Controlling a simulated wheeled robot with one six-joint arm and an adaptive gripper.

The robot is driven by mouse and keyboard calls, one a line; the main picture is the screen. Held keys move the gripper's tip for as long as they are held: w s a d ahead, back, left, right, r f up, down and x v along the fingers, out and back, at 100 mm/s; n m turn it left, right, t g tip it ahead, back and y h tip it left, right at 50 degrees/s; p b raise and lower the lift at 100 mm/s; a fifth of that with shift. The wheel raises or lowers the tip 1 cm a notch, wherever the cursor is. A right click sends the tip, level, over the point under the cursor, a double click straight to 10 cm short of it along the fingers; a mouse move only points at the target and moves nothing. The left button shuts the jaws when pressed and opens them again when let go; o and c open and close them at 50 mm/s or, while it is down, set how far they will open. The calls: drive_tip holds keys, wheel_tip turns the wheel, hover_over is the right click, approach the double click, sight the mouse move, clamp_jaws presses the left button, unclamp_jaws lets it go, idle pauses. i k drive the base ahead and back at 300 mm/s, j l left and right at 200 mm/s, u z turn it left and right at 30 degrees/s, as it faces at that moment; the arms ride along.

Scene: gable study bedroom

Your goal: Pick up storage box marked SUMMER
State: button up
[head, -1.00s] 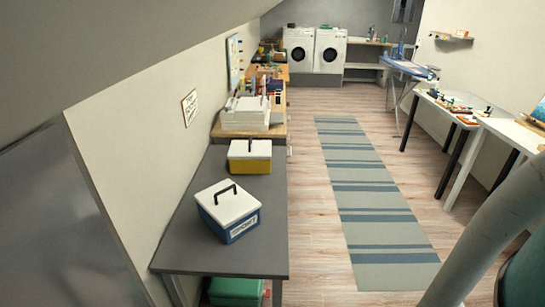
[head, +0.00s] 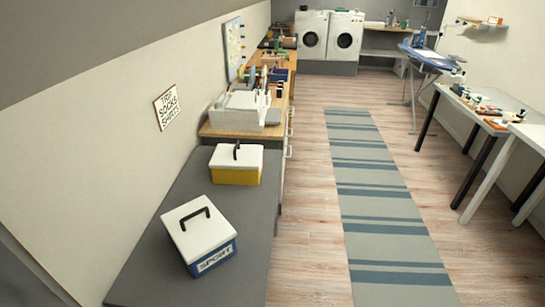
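No box with a readable SUMMER label shows. A blue storage box (head: 201,236) with a white lid and black handle stands on the grey table (head: 143,277); its front label reads SPORT. Behind it on the same table stands a yellow storage box (head: 236,165) with a white lid and black handle; I cannot make out a label on it. My gripper is not in view.
A sign (head: 167,107) on the left wall reads TRIP SOCKS SHIRTS. A wooden desk (head: 218,131) with a white machine adjoins the grey table. A striped rug (head: 375,205) lies on open floor. White tables (head: 495,120) and an ironing board (head: 428,57) stand at right.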

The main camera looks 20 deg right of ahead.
sight(240, 165)
drive_tip(key=i+l+u, duration=0.1)
drive_tip(key=u, duration=0.7)
drive_tip(key=i+l+u, duration=0.2)
drive_tip(key=l+u, duration=0.2)
drive_tip(key=l, duration=0.15)
drive_tip(key=i+l+u, duration=0.1)
drive_tip(key=l+u, duration=0.25)
drive_tip(key=l, duration=0.25)
drive_tip(key=l+u, duration=0.4)
drive_tip(key=l, duration=0.25)
drive_tip(key=l+u, duration=0.1)
drive_tip(key=l, duration=1.8)
